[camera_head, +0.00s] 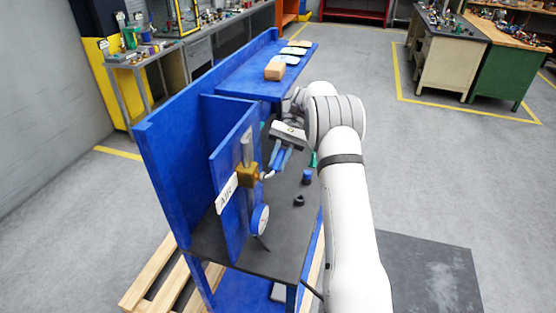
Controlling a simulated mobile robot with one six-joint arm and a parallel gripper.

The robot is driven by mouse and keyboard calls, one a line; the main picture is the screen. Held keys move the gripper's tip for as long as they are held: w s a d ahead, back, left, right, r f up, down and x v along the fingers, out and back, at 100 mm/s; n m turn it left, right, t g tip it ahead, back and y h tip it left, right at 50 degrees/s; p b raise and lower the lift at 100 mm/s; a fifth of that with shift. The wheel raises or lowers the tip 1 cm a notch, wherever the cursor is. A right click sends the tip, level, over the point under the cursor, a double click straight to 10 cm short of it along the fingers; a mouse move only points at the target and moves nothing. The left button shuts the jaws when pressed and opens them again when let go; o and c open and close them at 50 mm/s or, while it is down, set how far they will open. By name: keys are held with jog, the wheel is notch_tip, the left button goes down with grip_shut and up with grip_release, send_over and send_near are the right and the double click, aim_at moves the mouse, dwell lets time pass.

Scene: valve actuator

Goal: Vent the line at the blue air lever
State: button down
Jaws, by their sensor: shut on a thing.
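The brass air valve (248,175) is on the blue upright panel, above a white sign reading AIR (227,193). A short pale metal part of the air lever (267,175) sticks out from the valve's right side toward my gripper. My gripper (277,162) points down toward the valve from the upper right. It is shut on the blue air lever, just right of the brass body. Blue strips show at the fingers, and I cannot clearly separate finger from lever there. The lever's exact angle is partly hidden.
A round gauge (260,219) is below the valve. A blue cylinder (307,177) and a black ring (299,200) are on the dark bench top. A cardboard box (275,70) is on the blue shelf behind. The blue panel closes off the left; open floor is at right.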

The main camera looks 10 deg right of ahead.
jog(key=c, duration=1.3)
grip_release()
jog(key=shift+f, duration=0.1)
